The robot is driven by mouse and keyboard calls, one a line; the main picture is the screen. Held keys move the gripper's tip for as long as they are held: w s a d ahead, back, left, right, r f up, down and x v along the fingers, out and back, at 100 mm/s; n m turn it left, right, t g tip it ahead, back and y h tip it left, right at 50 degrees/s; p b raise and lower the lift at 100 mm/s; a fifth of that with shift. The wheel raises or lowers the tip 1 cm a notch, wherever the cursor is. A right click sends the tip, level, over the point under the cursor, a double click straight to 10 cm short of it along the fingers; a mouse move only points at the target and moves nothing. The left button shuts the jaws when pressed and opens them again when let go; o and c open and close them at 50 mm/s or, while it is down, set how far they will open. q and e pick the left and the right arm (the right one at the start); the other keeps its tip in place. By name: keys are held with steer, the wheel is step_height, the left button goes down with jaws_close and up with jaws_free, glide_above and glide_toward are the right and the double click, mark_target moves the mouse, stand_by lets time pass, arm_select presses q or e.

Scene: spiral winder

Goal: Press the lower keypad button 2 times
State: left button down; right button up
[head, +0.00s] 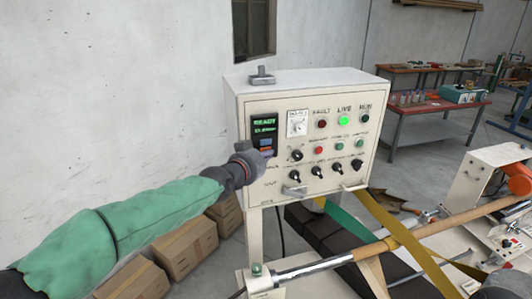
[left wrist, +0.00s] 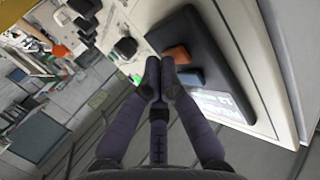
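The keypad (head: 258,137) is a dark panel at the left of the white control box, with a green lit READY display (head: 264,123) at its top. In the left wrist view, the orange lower button (left wrist: 177,54) and the blue button (left wrist: 188,77) sit on the dark panel (left wrist: 212,55). My left gripper (head: 264,156) is at the keypad's lower end. In the left wrist view its fingertips (left wrist: 160,68) are together, empty, close beside the orange button. I cannot tell whether they touch it. My right gripper is not in view.
The control box (head: 310,85) has several knobs and lamps, with the middle top lamp (head: 343,120) lit green. Cardboard boxes (head: 185,250) stand below my left arm. A winder roller (head: 400,238) lies at the lower right; a red workbench (head: 425,115) stands behind.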

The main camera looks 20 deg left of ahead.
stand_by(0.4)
arm_select(q)
steer(key=shift+r, duration=0.1)
steer(key=s+p, duration=0.1)
steer(key=p, duration=0.1)
steer(key=shift+s+d+p, duration=0.1)
steer(key=shift+d+p, duration=0.3)
stand_by(0.4)
